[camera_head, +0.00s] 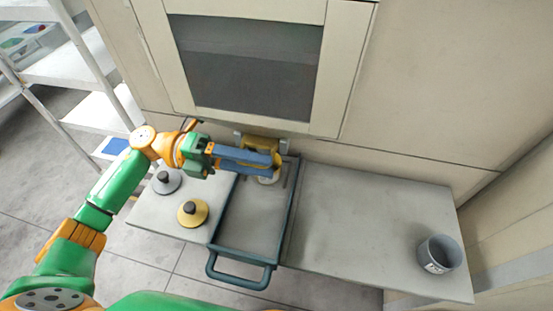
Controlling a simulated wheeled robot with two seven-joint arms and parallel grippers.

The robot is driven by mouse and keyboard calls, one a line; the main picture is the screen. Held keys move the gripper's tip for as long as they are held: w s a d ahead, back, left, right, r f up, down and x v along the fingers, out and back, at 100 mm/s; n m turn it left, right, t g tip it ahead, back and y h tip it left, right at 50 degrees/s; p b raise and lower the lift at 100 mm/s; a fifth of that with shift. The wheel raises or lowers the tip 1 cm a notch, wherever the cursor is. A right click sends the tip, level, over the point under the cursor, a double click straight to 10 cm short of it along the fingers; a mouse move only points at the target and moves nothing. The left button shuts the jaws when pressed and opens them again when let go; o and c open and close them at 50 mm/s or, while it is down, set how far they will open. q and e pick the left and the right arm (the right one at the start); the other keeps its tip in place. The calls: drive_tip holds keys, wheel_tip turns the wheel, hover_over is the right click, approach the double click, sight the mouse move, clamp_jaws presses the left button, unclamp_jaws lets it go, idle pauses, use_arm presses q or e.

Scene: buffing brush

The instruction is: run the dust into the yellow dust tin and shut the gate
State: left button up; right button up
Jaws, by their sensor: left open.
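My left gripper (272,162) reaches in from the left with its blue fingers level, in front of a yellow fitting (262,145) at the foot of the cabinet. The gripper is open; whether a finger touches the fitting I cannot tell. A pale round thing (268,180) shows just under the fingers at the back of the tray, mostly hidden, so I cannot tell whether it is the dust tin. A yellow disc with a dark knob (193,212), like a lid, lies on the left bench. The gate itself cannot be made out clearly. My right gripper is not in view.
A blue-green framed tray (250,258) with a front handle sits between the bench halves. A grey knobbed disc (167,181) lies at left. A grey cup (440,254) with a label stands at far right. The right bench (345,220) is mostly clear. A cabinet with a dark window (250,65) rises behind.

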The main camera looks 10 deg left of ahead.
use_arm(q)
drive_tip(key=d, duration=0.2)
drive_tip(key=shift+d, duration=0.4)
drive_tip(key=shift+a, duration=0.1)
clamp_jaws()
idle(1.0)
